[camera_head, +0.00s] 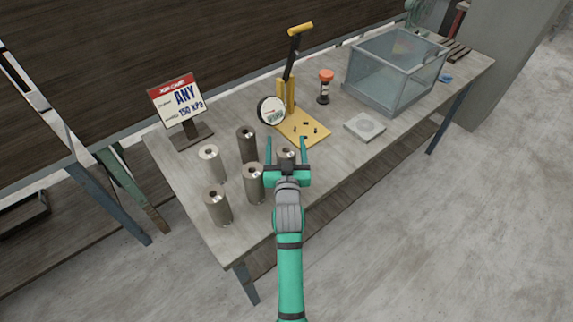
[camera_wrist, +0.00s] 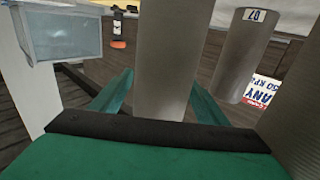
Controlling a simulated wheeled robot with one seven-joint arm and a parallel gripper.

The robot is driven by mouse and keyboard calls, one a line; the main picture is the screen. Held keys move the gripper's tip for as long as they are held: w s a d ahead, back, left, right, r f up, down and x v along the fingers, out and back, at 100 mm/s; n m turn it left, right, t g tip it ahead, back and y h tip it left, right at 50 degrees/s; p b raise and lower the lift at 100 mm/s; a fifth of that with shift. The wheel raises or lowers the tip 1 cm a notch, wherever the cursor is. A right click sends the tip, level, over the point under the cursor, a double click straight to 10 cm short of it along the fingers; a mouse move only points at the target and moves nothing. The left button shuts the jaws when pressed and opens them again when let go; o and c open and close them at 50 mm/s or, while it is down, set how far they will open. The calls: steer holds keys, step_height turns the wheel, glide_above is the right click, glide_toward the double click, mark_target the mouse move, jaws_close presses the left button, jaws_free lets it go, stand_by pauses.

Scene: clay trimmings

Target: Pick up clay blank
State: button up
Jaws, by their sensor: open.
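Several grey clay blanks, upright cylinders with a hole in the top, stand at the table's near left: one pale (camera_head: 211,164), one dark (camera_head: 247,146), one at the front (camera_head: 217,207), one beside my gripper (camera_head: 253,184). Another blank (camera_head: 286,157) stands between the fingers of my open gripper (camera_head: 286,146), its lower part hidden. In the wrist view this blank (camera_wrist: 168,55) rises between the two green fingers of my gripper (camera_wrist: 158,98); I cannot tell whether they touch it. A blank marked 07 (camera_wrist: 237,60) shows right of it, and another fills the right edge.
A sign reading ANY 150 kPa (camera_head: 180,105) stands behind the blanks. A yellow lever press with a gauge (camera_head: 300,128), an orange-topped timer (camera_head: 325,87), a square slab (camera_head: 364,126) and a clear box (camera_head: 395,72) stand farther right.

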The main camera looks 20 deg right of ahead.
steer(key=shift+c, duration=0.6)
jaws_close()
steer(key=shift+r, duration=0.15)
